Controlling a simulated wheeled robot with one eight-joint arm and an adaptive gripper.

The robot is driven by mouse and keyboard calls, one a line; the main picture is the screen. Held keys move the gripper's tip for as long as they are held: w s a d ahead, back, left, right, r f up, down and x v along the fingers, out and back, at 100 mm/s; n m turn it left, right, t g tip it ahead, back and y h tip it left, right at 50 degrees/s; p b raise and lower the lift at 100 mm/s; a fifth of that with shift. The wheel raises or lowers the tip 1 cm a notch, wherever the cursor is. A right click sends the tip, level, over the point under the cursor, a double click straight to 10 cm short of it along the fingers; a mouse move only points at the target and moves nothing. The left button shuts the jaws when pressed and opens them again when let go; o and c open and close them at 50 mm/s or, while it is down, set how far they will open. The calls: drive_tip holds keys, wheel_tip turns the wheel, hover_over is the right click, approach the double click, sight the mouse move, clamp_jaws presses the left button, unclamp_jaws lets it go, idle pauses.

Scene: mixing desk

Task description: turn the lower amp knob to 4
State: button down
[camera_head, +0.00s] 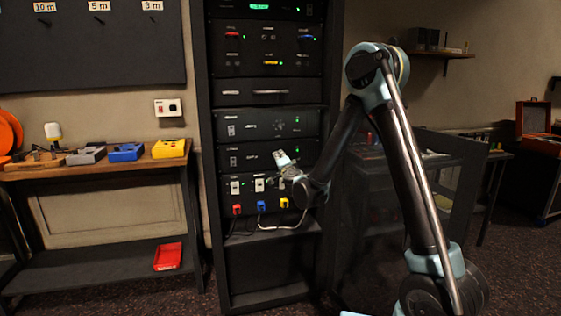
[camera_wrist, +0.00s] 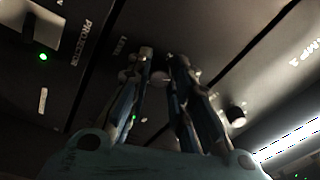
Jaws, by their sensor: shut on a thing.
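The lower amp (camera_head: 240,157) is a dark panel in the black rack. My gripper (camera_wrist: 162,68) is in front of its right part, which my wrist hides in the head view. In the wrist view its two fingers close around a small rounded part, which I take to be the lower amp knob (camera_wrist: 159,76), beside the label "LEVEL". The fingers cover most of this knob, so its pointer and scale cannot be read. The panel lettering "AMP 2" (camera_wrist: 305,52) shows at the right of the wrist view. The upper amp (camera_head: 262,124) is just above in the rack.
Below is a panel with white switches (camera_head: 235,187) and red, blue and yellow plugs, with a pale cable hanging. The wrist view shows a "PROJECTOR" label (camera_wrist: 82,42) and another dark knob-like part (camera_wrist: 235,115). A wooden bench (camera_head: 95,166) stands left of the rack.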

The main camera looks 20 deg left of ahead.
drive_tip(key=shift+d+n, duration=0.1)
drive_tip(key=shift+n, duration=0.5)
drive_tip(key=c, duration=1.4)
unclamp_jaws()
drive_tip(key=shift+w+f, duration=0.1)
drive_tip(key=v, duration=1.2)
drive_tip(key=shift+f, duration=0.1)
drive_tip(key=shift+c, duration=0.2)
